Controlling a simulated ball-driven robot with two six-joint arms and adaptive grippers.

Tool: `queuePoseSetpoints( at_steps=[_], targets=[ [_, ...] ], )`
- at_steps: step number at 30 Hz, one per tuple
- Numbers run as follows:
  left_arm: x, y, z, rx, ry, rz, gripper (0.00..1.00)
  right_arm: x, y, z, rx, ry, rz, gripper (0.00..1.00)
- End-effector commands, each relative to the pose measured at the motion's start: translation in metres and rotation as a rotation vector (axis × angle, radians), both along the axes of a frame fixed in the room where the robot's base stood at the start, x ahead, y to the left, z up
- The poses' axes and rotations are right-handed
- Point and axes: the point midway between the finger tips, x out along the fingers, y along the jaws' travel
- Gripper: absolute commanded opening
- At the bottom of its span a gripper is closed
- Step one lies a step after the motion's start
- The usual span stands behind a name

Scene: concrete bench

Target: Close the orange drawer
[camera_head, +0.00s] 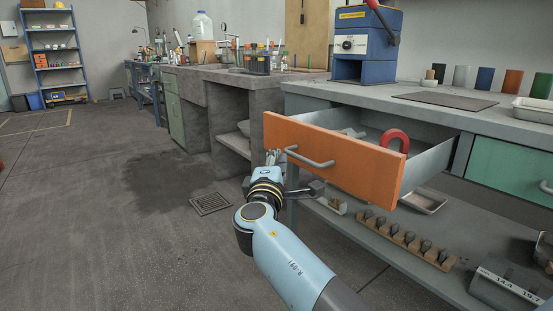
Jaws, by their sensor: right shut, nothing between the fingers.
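The orange drawer (361,164) is pulled out from under the bench, its orange front toward me with a grey bar handle (309,158) on it. Inside the open drawer a red horseshoe-shaped item (396,139) shows above the front's edge. My right gripper (273,156) is shut and empty at the left end of the drawer front, just left of the handle. I cannot tell whether it touches the front. My left gripper is out of view.
The concrete bench top (415,97) holds a blue machine (366,45), a dark mat (445,100) and several coloured cylinders. A green drawer (508,170) is at the right. A lower shelf carries a wooden rack (405,238). The floor (100,200) at left is clear.

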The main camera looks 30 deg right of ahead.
Motion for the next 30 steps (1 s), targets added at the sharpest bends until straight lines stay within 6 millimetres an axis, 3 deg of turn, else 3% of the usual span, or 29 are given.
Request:
queuePoseSetpoints(
  at_steps=[5, 11, 30],
  targets=[
    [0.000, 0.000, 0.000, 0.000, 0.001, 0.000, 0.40, 0.000, -0.005, 0.000, -0.003, 0.000, 0.000, 0.00],
    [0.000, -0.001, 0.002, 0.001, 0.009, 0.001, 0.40, 0.002, -0.029, 0.000, -0.005, -0.001, -0.001, 0.00],
    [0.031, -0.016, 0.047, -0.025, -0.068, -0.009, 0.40, 0.015, -0.197, -0.003, -0.007, 0.003, -0.003, 0.00]
  ],
)
